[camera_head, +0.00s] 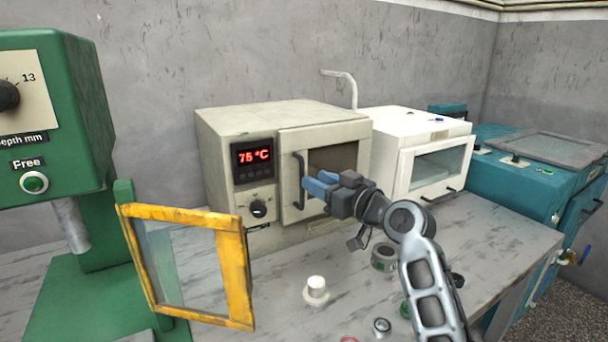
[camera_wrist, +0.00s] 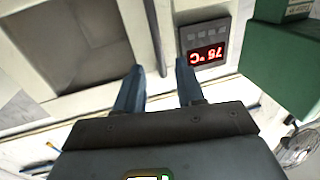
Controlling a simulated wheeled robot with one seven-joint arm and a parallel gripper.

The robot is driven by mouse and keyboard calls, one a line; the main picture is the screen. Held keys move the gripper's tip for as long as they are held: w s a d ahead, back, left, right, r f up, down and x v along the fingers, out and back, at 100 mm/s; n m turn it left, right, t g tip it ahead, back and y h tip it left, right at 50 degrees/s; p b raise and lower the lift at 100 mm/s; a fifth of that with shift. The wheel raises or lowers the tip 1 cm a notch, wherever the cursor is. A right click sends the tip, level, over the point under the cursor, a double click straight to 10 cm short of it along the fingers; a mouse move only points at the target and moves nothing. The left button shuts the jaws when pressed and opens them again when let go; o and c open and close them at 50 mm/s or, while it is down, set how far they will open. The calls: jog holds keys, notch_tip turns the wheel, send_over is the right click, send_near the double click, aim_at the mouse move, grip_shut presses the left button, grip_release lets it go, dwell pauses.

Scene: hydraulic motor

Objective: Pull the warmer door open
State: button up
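The warmer (camera_head: 225,140) is a beige box with a red 75 °C display. Its door (camera_head: 289,150) is shut, with a dark window and a dark vertical bar handle (camera_head: 299,180) at its left edge. My gripper (camera_head: 318,187) is in front of the door, its blue fingers pointing at the handle. In the wrist view, which is turned over, my gripper (camera_wrist: 160,66) is open. The handle (camera_wrist: 156,40) shows in the gap between the fingertips there, and neither finger clearly touches it. How deep the bar sits between the fingers is hard to tell.
A yellow-framed clear guard (camera_head: 240,270) on a green machine (camera_head: 60,120) stands at front left. A white oven (camera_head: 425,125) stands right of the warmer. A white-topped part (camera_head: 316,288) and a dark round part (camera_head: 384,258) lie on the bench (camera_head: 500,235) below my arm.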

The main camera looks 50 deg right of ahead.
jog(key=w, duration=0.4)
jog(key=shift+w+d+p, duration=0.2)
jog(key=shift+w+p, duration=0.1)
jog(key=shift+p, duration=0.05)
grip_shut()
dwell(0.4)
